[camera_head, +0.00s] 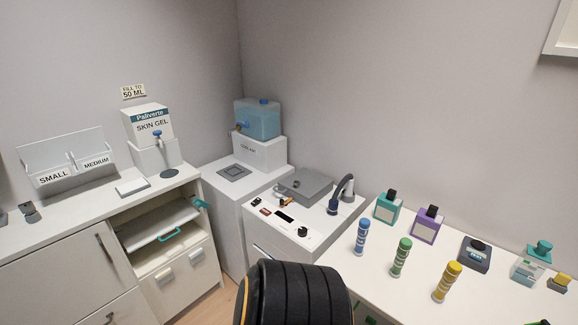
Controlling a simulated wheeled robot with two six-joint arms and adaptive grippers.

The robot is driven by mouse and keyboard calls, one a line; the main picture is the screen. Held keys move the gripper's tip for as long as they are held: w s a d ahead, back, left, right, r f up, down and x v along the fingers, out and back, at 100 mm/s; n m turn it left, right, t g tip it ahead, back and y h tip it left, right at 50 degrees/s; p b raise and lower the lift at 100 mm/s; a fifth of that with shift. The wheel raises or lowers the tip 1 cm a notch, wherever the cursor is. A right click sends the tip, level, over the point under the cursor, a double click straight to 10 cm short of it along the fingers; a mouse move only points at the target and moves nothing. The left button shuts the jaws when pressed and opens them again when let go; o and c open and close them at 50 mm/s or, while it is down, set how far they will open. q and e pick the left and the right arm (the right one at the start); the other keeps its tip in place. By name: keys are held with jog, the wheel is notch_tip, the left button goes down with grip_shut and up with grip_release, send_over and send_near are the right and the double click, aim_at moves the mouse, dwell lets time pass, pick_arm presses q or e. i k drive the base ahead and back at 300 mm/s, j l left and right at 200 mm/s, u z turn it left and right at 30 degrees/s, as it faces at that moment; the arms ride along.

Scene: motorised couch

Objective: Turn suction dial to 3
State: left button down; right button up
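A small black round knob (302,232), which may be the suction dial, sits on the front right of the top of a white unit (262,232) in the middle of the view. Its marks and setting are too small to read. A dark display strip (284,216) and small red and black controls (265,212) lie to its left. A dark-headed hose handpiece (333,206) stands behind the knob to the right. Neither of my grippers shows in the head view, and nothing is touching the knob.
A black ribbed shape (296,295) rises at the bottom centre, in front of the unit. A white table (400,290) with bottles and small devices stands at right. A cabinet with an open shelf (165,235) is at left. A blue tank (258,118) stands behind.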

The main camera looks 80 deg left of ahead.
aim_at(302, 231)
jog(key=u, duration=2.8)
